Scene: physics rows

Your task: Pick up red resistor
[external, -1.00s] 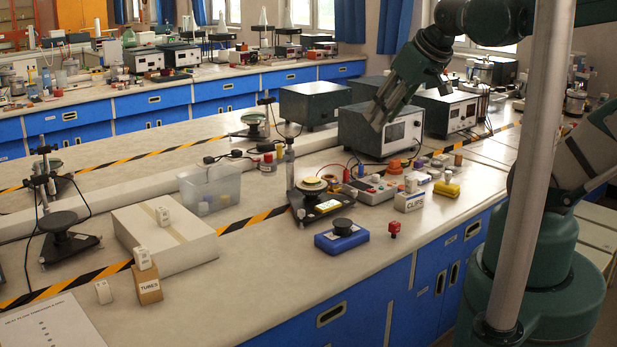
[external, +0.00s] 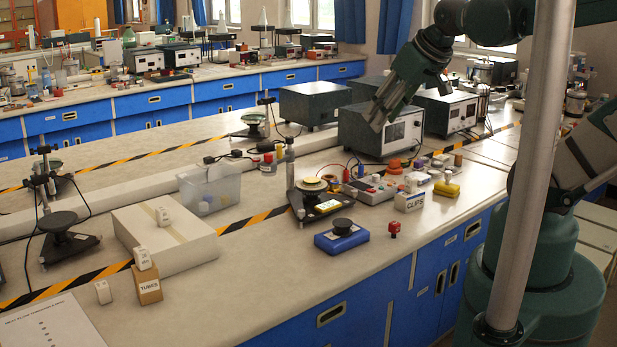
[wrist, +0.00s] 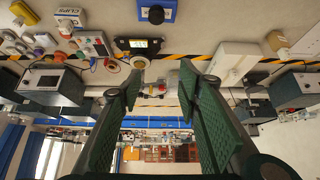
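A small red part (external: 394,229), which looks like the red resistor, stands upright on the pale bench near its front edge. It is right of a blue box with a black knob (external: 342,237) and below the CLIPS box (external: 409,201). My gripper (external: 377,121) is high above the bench, in front of a dark instrument box and well clear of the red part. In the wrist view, my gripper's two green fingers (wrist: 160,88) are spread apart with nothing held between them. I cannot make out the red part clearly in the wrist view.
A round-topped stand (external: 314,187), a yellow block (external: 446,189) and several small parts crowd the area behind the red part. A clear bin (external: 222,188) and a large pale box (external: 165,240) stand to the left.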

